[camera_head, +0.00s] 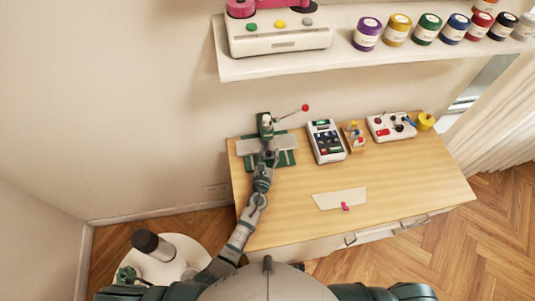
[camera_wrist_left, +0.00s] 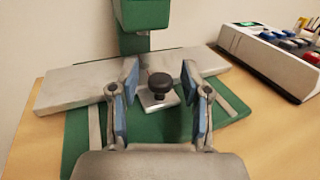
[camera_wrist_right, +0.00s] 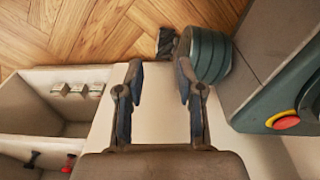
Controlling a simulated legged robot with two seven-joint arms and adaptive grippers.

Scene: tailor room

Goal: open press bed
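The green press (camera_head: 265,124) stands at the back left of the wooden table, with a red-balled lever (camera_head: 305,107) out to the right. The left wrist view shows its green body (camera_wrist_left: 145,14), grey plate-like bed (camera_wrist_left: 70,88) and a black knob (camera_wrist_left: 160,80) on a small metal plate. My left gripper (camera_wrist_left: 160,76) is open, with one finger on each side of the knob and gaps visible between. In the head view my left gripper (camera_head: 264,158) partly covers the press. My right gripper (camera_wrist_right: 158,68) is open and empty, away from the press.
Right of the press are a keypad device (camera_head: 326,141), a small wooden rack (camera_head: 354,137) and a white control box (camera_head: 390,126). A pale sheet (camera_head: 330,200) lies near the front. A shelf (camera_head: 290,66) with jars hangs above. An open drawer (camera_wrist_right: 35,100) is beside my right gripper.

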